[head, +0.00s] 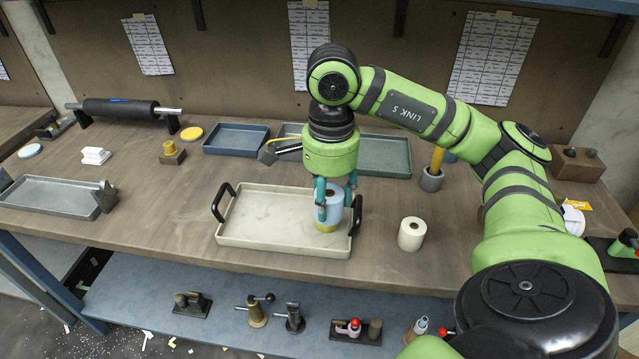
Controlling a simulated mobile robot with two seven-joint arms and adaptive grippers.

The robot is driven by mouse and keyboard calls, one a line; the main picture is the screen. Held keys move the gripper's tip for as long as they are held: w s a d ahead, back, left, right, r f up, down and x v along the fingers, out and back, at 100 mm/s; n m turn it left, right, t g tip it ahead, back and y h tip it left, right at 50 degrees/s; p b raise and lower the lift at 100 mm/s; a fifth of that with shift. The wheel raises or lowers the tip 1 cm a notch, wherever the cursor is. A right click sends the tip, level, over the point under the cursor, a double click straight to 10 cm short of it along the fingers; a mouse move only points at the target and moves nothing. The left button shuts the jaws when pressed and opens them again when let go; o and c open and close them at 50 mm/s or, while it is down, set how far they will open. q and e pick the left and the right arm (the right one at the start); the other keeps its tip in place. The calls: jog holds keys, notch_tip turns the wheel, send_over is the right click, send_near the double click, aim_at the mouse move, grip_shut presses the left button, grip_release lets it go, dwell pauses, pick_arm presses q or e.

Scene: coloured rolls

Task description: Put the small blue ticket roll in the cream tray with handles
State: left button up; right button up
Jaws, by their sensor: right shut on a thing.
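The small blue ticket roll (329,211) is upright between the fingers of my right gripper (335,200), which is shut on it. The roll is over the right part of the cream tray with handles (265,220), near the right handle. A yellow patch shows at the roll's lower edge; I cannot tell whether it is part of the roll or a separate thing under it. I also cannot tell whether the roll touches the tray floor. The rest of the tray is empty. My left gripper is not in view.
A cream roll (412,233) stands right of the tray. Behind are a dark blue tray (236,152) and a grey-green tray (385,172), with another partly hidden by my arm. A grey tray (45,208) lies at the left.

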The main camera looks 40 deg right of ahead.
jog(key=w+f+p, duration=0.1)
jog(key=w+f, duration=0.1)
jog(key=w, duration=0.1)
jog(key=w+f+p, duration=0.1)
jog(key=w+f, duration=0.1)
jog(key=w, duration=0.2)
jog(key=w+f+p, duration=0.1)
jog(key=w+f, duration=0.1)
jog(key=w, duration=0.2)
jog(key=shift+w+a+f, duration=0.2)
jog(key=shift+a+f, duration=0.05)
jog(key=shift+a, duration=0.15)
jog(key=shift+w+f, duration=0.2)
jog(key=shift+w, duration=0.05)
jog(key=shift+f, duration=0.35)
notch_tip(320, 180, down, 3)
jog(key=shift+f+p, duration=0.1)
jog(key=shift+p, duration=0.7)
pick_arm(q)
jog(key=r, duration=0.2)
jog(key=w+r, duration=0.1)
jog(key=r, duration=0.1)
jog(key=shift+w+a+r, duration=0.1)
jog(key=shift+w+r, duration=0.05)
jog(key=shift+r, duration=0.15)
pick_arm(e)
jog(key=shift+f, duration=0.15)
